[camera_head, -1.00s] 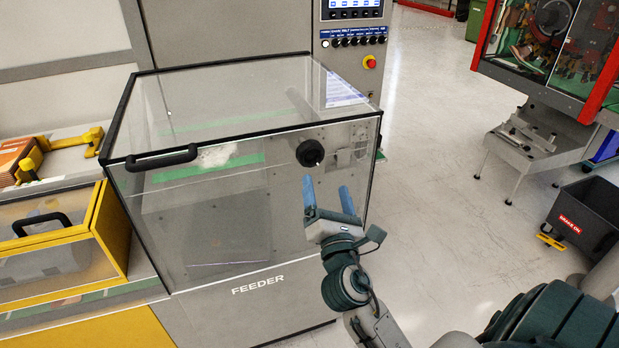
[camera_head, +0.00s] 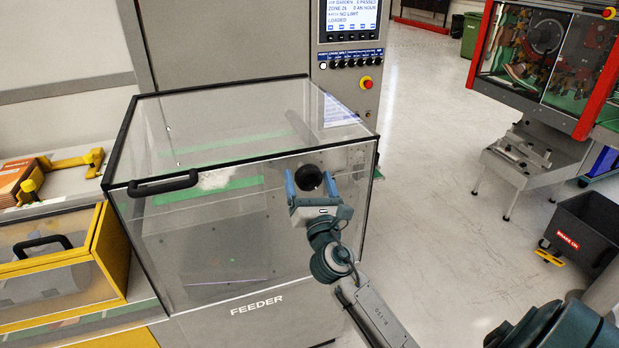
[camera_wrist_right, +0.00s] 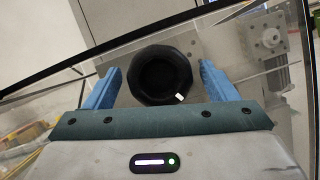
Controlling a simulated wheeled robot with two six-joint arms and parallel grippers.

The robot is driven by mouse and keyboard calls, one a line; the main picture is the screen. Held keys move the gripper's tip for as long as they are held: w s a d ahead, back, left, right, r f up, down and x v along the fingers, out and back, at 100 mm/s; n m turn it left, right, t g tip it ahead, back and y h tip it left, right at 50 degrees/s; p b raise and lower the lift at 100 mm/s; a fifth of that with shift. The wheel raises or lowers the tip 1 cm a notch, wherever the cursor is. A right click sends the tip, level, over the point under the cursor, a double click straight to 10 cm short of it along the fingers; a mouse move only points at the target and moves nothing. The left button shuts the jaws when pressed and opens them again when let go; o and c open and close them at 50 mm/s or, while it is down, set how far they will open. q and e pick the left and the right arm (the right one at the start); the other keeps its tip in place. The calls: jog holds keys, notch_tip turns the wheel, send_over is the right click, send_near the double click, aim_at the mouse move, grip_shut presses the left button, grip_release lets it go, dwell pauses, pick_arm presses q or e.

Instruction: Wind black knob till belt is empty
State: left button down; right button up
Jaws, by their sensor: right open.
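The black knob (camera_head: 309,178) sits on the front of the clear feeder box, near its upper right. In the right wrist view the knob (camera_wrist_right: 160,75) is round with a small white mark at its lower right rim. My right gripper (camera_head: 310,180) is open, with one blue finger on each side of the knob. In the wrist view gaps show between the knob and both fingers (camera_wrist_right: 160,84). Through the clear cover (camera_head: 200,225) a green strip (camera_head: 215,190), likely the belt, shows with a whitish heap (camera_head: 214,179) at it. My left gripper is not in view.
A black handle (camera_head: 163,184) juts from the cover's front left. A control panel (camera_head: 350,55) with a red button (camera_head: 366,82) stands behind. A yellow-framed box (camera_head: 60,255) is at left. Open floor (camera_head: 430,190) lies to the right; a black bin (camera_head: 585,228) stands there.

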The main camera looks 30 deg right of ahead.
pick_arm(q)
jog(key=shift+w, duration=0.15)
pick_arm(e)
jog(key=shift+w, duration=0.1)
jog(key=c, duration=1)
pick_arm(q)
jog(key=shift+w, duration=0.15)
pick_arm(e)
jog(key=shift+m, duration=0.3)
